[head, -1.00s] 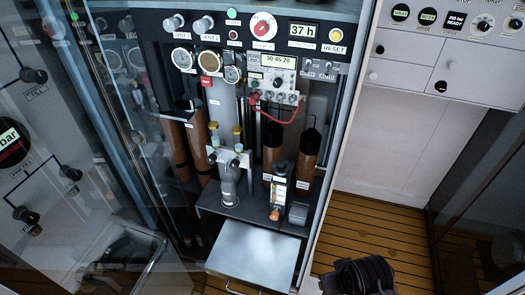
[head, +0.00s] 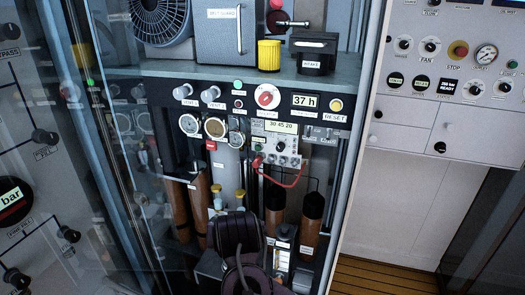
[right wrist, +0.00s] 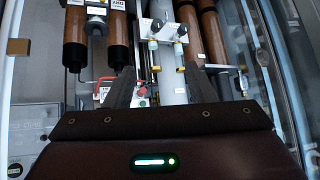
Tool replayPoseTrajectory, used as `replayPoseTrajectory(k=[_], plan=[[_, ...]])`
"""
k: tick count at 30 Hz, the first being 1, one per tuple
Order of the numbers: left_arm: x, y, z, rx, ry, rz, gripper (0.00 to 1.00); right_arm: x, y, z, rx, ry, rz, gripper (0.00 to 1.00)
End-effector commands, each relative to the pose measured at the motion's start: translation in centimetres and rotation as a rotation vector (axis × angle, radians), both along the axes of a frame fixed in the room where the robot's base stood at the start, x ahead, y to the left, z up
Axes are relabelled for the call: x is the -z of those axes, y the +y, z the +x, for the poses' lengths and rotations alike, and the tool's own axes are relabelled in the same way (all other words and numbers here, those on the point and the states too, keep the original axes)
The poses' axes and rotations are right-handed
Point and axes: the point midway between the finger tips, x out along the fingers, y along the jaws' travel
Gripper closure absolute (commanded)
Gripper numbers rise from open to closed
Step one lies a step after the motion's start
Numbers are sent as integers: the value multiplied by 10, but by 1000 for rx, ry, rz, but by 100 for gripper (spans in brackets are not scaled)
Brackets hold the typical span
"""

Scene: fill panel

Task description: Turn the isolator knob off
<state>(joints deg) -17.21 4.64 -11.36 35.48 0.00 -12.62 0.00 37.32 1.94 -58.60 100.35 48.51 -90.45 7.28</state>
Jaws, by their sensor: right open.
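A round red-and-white knob (head: 267,96) sits on the upper control strip of the cabinet, between a small red button and the "37 h" display; it appears to be the isolator knob, but its label is too small to read surely. My right gripper (head: 238,232) is low in front of the cabinet, well below the knob and not touching it. In the right wrist view its two dark fingers (right wrist: 158,88) are apart with nothing held between them. The knob cannot be made out in that view. My left gripper is in neither current view.
Gauges (head: 215,128), a "30 45 20" meter (head: 277,140) with a red cable (head: 290,182), and brown cylinders (head: 312,210) fill the cabinet below the strip. A shelf (head: 220,70) juts above it. A glass door (head: 110,130) stands at left.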

Motion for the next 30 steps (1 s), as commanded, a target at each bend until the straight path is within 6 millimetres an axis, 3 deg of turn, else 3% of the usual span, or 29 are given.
replayPoseTrajectory(k=[1,4,9,12,16,21,30], plan=[[0,0,0,0,0,0,64,-20,7,15,24,-68,-29,50],[0,0,0,0,0,0,64,-54,12,41,92,-197,-76,50],[0,-1,0,1,0,-1,64,-127,-1,84,237,-457,-131,50],[0,-1,0,1,0,-1,64,-172,-13,101,316,-604,-142,50],[0,-1,0,1,-1,-1,64,-218,-28,113,387,-745,-143,50],[-2,-1,0,2,-1,-2,64,-245,-37,118,426,-821,-138,50],[-23,-2,0,2,-2,-2,64,-248,-41,135,427,-819,-133,50]])
